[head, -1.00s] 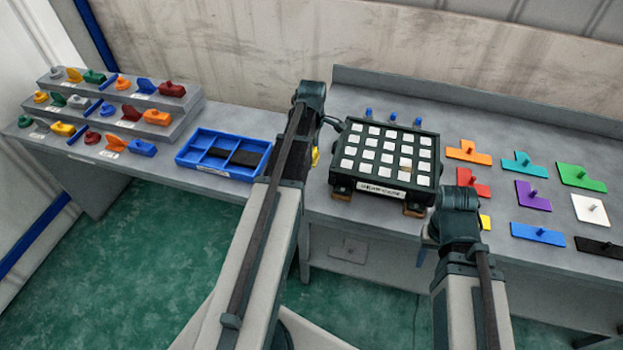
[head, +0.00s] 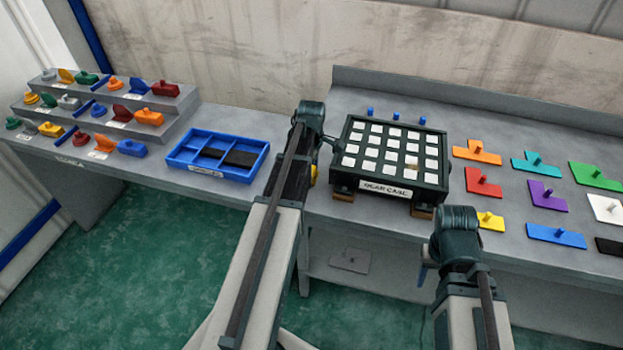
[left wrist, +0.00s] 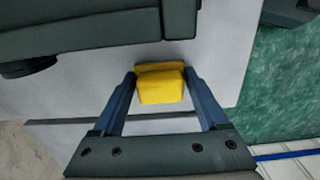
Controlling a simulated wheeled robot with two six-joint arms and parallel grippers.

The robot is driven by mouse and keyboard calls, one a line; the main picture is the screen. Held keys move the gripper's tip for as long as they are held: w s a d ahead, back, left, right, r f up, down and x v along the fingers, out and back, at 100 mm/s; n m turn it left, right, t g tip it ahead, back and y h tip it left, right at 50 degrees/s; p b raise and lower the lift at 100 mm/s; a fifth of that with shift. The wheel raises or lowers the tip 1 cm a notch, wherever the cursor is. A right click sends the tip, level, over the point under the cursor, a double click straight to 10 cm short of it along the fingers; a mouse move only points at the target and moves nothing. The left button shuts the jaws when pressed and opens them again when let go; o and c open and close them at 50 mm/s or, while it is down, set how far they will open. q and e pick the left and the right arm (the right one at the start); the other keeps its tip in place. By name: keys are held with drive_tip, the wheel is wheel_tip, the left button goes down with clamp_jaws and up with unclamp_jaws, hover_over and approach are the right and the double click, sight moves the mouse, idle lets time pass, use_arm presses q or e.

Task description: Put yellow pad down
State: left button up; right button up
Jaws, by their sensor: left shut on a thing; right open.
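My left gripper (left wrist: 163,88) is shut on the yellow pad (left wrist: 160,85), a chunky block with a wider base at its far end. In the head view only a yellow sliver of the pad (head: 313,174) shows beside my left arm, which hides most of that gripper. It is over the bench area between the blue tray and the dark panel. Whether the pad touches the bench cannot be told. My right gripper (head: 422,276) is open and empty, in front of the bench edge; only part of its fingers shows.
A blue divided tray (head: 180,158) lies left of my left arm. A dark panel with white squares (head: 345,186) stands right of it. A stepped rack (head: 185,107) holds coloured parts at far left. Flat coloured pegged pieces lie at right, including a yellow one (head: 490,222).

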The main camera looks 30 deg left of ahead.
use_arm(q)
drive_tip(key=shift+s+f+b, duration=0.1)
drive_tip(key=shift+f+b, duration=0.2)
drive_tip(key=shift+f, duration=0.05)
drive_tip(key=o, duration=1)
drive_tip(key=shift+d+r, duration=0.1)
drive_tip(key=shift+o, duration=1.1)
drive_tip(key=shift+s, duration=0.1)
drive_tip(key=shift+r, duration=0.1)
